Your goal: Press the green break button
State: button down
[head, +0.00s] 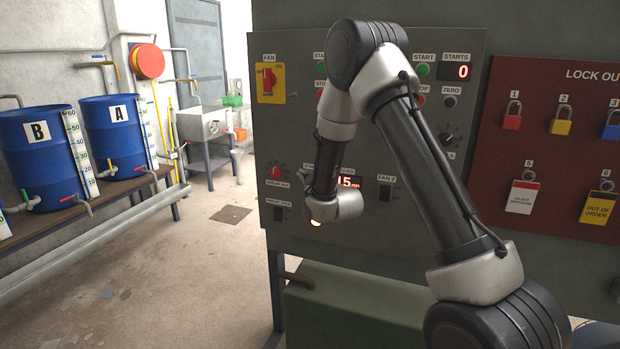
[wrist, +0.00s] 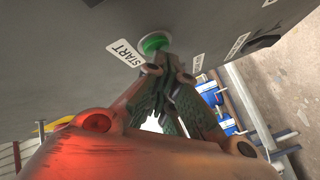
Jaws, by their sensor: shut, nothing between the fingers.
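In the wrist view a green button (wrist: 154,43) sits on the grey panel (wrist: 60,45) beside a START label (wrist: 125,52). My gripper (wrist: 167,66) is shut and empty, its fingertips just in front of the green button; I cannot tell whether they touch it. In the head view the arm's end is at the lower part of the control panel (head: 375,55), beside a START label and a red display (head: 348,181). That green button and my fingers are hidden there behind the wrist.
Other green buttons (head: 422,70) sit higher on the panel. A lockout board (head: 540,130) hangs at right. A green housing (head: 350,305) stands below. Floor at left is open.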

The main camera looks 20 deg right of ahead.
jog(key=shift+s+a, duration=0.45)
jog(key=shift+s, duration=0.2)
jog(key=s+a, duration=0.1)
jog(key=s, duration=0.1)
jog(key=s+a, duration=0.2)
dwell(0.4)
dwell(0.5)
